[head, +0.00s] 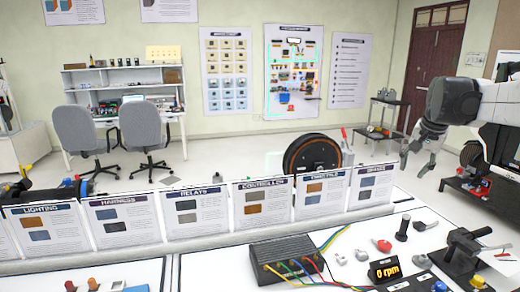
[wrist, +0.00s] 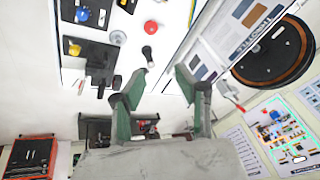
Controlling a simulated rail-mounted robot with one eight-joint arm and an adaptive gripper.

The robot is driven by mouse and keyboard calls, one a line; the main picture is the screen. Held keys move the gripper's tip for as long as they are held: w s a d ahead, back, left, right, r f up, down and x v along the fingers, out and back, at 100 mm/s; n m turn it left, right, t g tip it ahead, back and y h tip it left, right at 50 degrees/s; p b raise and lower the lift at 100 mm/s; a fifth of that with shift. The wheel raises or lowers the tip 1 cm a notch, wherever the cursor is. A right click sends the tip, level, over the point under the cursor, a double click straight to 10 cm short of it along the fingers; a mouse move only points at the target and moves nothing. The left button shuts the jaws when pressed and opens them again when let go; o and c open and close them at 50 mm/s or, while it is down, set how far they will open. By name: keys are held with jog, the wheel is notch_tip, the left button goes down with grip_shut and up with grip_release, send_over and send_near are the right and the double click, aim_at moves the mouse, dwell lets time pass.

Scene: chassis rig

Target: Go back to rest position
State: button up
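My gripper (head: 413,163) hangs at the right side of the head view, pointing down, beyond and above the row of standing cards. In the wrist view my gripper (wrist: 160,76) shows two green-grey fingers spread apart with nothing between them. The fingers are clear of the bench (head: 215,272) and appear to touch nothing. My arm reaches in from the right edge of the head view.
Labelled cards (head: 258,208) stand along the bench's far edge. A black controller box (head: 287,258) with coloured wires, an rpm display (head: 384,271) and a pedal-like device (head: 463,248) lie on the bench. A wheel (head: 312,160) stands behind the cards. Open floor lies beyond.

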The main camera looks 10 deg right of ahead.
jog(key=s+a+f+n+t, duration=0.1)
jog(key=s+a+n, duration=0.2)
jog(key=s+a, duration=0.5)
jog(key=s+a+f+n, duration=0.15)
jog(key=s+a, duration=0.25)
jog(key=a, duration=0.9)
jog(key=s+a+f+n+t, duration=0.1)
jog(key=s+a+f+n, duration=0.1)
jog(key=s+a+f, duration=0.3)
jog(key=s+a+f+n+t+y, duration=0.1)
jog(key=s+a+f+n, duration=0.2)
jog(key=s+a, duration=0.3)
jog(key=s+f, duration=0.1)
jog(key=s, duration=0.3)
jog(key=shift+a+f, duration=0.3)
jog(key=shift+f, duration=0.1)
